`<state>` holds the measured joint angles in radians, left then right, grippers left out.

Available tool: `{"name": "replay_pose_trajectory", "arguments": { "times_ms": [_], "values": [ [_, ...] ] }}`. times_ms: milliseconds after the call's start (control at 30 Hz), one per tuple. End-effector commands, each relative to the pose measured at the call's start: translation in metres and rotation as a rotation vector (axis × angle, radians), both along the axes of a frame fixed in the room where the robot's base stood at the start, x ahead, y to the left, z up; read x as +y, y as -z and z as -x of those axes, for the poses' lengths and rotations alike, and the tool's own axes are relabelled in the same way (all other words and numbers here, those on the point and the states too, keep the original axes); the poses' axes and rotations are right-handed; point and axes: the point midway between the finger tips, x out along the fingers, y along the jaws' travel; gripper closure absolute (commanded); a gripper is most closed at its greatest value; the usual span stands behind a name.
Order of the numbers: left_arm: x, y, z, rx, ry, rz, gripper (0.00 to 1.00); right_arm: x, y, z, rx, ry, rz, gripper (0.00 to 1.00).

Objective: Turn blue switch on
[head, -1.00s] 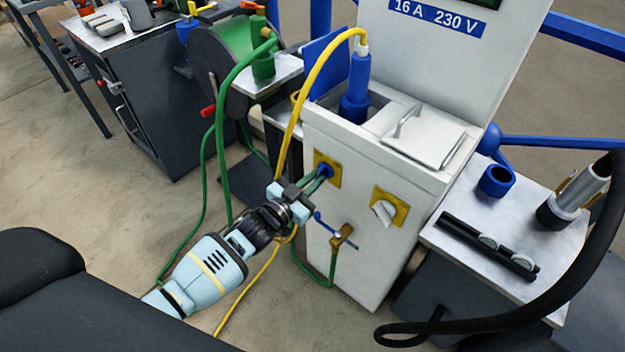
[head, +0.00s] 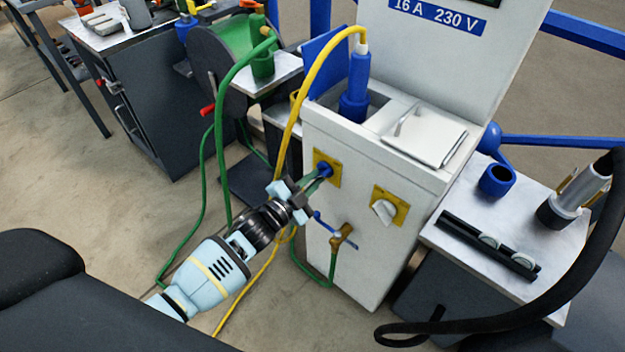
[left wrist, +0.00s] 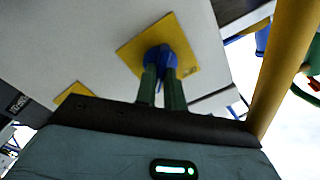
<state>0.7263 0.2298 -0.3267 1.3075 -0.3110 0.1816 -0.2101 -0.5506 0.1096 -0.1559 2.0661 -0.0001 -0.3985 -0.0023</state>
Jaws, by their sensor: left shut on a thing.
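The blue switch (head: 325,170) sits on a yellow plate (head: 334,178) on the front of the white cabinet (head: 350,250). In the left wrist view the blue switch (left wrist: 160,58) is straight ahead, in the middle of its yellow plate (left wrist: 188,52). My left gripper (head: 318,174) reaches the switch from the lower left. Its two dark green fingers (left wrist: 161,85) are close together and shut on the blue knob, which they partly cover. My right gripper is not in view.
A white switch (head: 384,210) on another yellow plate is to the right. A tap with a blue lever (head: 341,236) is below. A yellow cable (head: 292,125) and a green hose (head: 222,130) hang left, near my arm. A metal table (head: 470,215) stands at right.

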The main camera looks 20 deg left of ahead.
Motion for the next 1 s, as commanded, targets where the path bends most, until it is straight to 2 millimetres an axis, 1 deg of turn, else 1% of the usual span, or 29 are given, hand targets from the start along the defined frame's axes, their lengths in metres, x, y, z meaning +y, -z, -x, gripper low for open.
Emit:
{"name": "replay_pose_trajectory", "arguments": {
  "times_ms": [433,467,600,867,1000],
  "values": [
    [0.0,0.0006,0.0003,-0.004,0.001,-0.012,1.0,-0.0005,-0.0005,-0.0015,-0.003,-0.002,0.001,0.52],
    [0.0,0.0006,0.0004,-0.004,0.001,-0.012,0.87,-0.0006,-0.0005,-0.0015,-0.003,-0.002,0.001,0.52],
    [0.0,0.0006,0.0003,-0.003,0.001,-0.012,0.69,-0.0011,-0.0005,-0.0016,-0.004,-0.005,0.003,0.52],
    [0.0001,0.0003,0.0003,-0.003,0.0,-0.009,0.68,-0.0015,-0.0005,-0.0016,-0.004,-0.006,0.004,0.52],
    [0.0025,0.0011,0.0067,-0.001,-0.001,-0.01,0.68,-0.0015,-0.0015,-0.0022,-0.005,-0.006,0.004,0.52]
  ]
}}
